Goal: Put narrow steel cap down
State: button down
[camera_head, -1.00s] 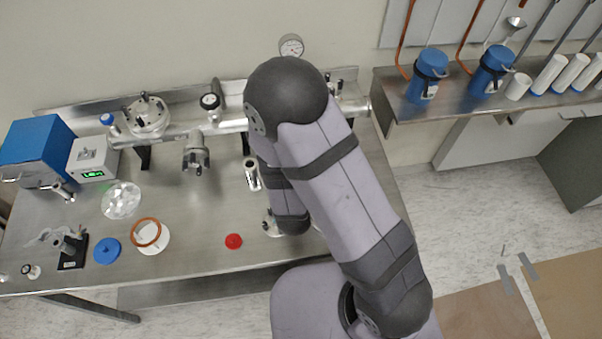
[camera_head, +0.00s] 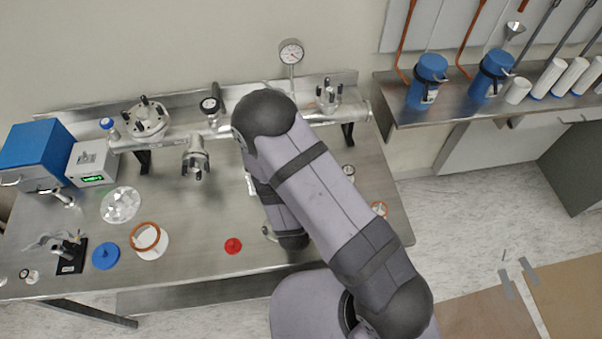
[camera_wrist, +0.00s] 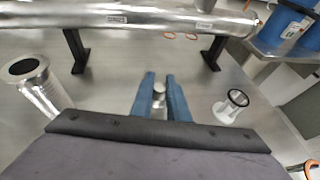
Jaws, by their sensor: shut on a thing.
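My gripper (camera_wrist: 160,94) has blue fingers and is shut on a small shiny steel piece (camera_wrist: 159,90), which appears to be the narrow steel cap. The fingers cover most of it. The grey table top (camera_wrist: 110,88) shows beyond the fingertips. I cannot tell whether the piece touches the table. In the head view my arm hides the fingertips and the held piece.
A steel tube (camera_wrist: 140,17) on black legs runs along the back. A white fitting with a black ring (camera_wrist: 235,100) stands to the right. A red cap (camera_head: 233,246) lies on the table.

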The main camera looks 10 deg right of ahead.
jog(key=shift+f, duration=1.65)
jog(key=shift+f, duration=0.1)
jog(key=c, duration=1.7)
grip_release()
